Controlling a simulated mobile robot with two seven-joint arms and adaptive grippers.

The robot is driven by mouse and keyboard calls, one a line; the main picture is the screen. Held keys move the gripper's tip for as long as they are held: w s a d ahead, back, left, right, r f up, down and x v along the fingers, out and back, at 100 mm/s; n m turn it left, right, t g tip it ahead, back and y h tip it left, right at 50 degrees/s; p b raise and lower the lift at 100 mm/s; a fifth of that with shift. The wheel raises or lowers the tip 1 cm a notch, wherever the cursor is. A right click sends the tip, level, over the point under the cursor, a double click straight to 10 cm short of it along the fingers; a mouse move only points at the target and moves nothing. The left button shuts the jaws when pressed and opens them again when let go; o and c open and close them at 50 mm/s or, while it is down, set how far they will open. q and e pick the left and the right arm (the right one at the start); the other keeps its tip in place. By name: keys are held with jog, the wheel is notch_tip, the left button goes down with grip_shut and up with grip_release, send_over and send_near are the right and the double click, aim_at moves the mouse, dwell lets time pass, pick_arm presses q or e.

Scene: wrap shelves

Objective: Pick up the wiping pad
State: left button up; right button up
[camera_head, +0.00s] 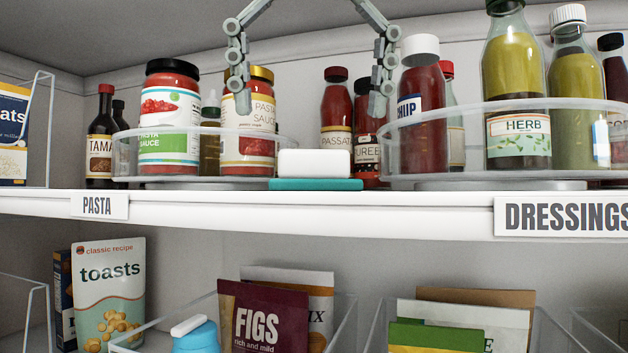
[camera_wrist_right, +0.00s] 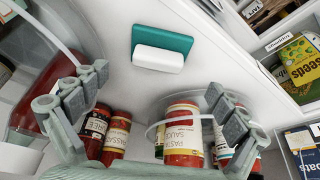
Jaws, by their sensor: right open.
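The wiping pad (camera_head: 316,172) has a white block on top of a teal base. It lies on the upper shelf near its front edge, between two clear turntables. It also shows in the right wrist view (camera_wrist_right: 160,52), at the top middle. My right gripper (camera_head: 310,106) is open and empty, with its two grey fingers spread wide above the pad and touching nothing that I can make out. In the wrist view its fingers (camera_wrist_right: 158,85) stand to either side of the pad. My left gripper is not in view.
A left turntable (camera_head: 200,183) holds jars and bottles. A right turntable (camera_head: 490,186) holds ketchup and dressing bottles. A passata bottle (camera_head: 337,115) and a puree bottle (camera_head: 368,150) stand behind the pad. The shelf edge (camera_head: 300,210) is clear. Bins with packets fill the lower shelf.

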aim_at(315, 150)
jog(key=x, duration=0.3)
jog(key=shift+d+f+b, duration=0.25)
jog(key=shift+f+b, duration=0.1)
jog(key=shift+f, duration=0.05)
jog(key=shift+w+f, duration=0.3)
jog(key=shift+f, duration=0.15)
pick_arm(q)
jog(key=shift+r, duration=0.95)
pick_arm(e)
jog(key=shift+a, duration=0.1)
jog(key=c, duration=1.5)
jog(key=shift+c, duration=0.2)
